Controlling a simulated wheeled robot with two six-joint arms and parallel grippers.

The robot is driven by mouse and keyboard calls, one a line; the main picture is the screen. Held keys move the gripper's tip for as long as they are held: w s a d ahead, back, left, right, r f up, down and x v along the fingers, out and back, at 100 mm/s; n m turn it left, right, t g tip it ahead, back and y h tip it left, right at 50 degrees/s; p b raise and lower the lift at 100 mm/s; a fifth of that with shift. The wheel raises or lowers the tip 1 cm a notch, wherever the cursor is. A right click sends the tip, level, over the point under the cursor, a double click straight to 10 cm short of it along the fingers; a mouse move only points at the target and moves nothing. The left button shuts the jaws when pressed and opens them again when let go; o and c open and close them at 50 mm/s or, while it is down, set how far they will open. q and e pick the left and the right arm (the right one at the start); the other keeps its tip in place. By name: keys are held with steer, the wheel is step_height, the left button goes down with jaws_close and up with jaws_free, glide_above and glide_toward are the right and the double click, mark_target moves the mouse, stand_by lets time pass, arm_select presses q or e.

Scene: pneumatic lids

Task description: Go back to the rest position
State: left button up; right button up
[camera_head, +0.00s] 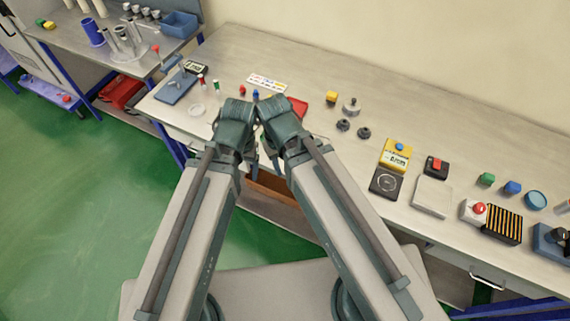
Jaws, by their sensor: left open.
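My two grey arms reach forward from the bottom of the head view and come close together at the front edge of the workbench (440,225). My left gripper (253,160) hangs below the left wrist, small and partly covered by the arms. It is open and I see nothing held in it. My right gripper is mostly hidden behind the right wrist, so its jaws cannot be made out. A red item (297,106) lies on the bench just behind the wrists, partly covered.
The bench holds a yellow device (396,154), a black scale (386,182), a red button box (476,211) and a striped black block (503,224). A blue stand (175,86) is at left. Green floor is clear at left.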

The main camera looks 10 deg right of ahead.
steer(key=shift+f, duration=0.15)
step_height(320, 180, down, 7)
steer(key=b, duration=0.7)
stand_by(0.7)
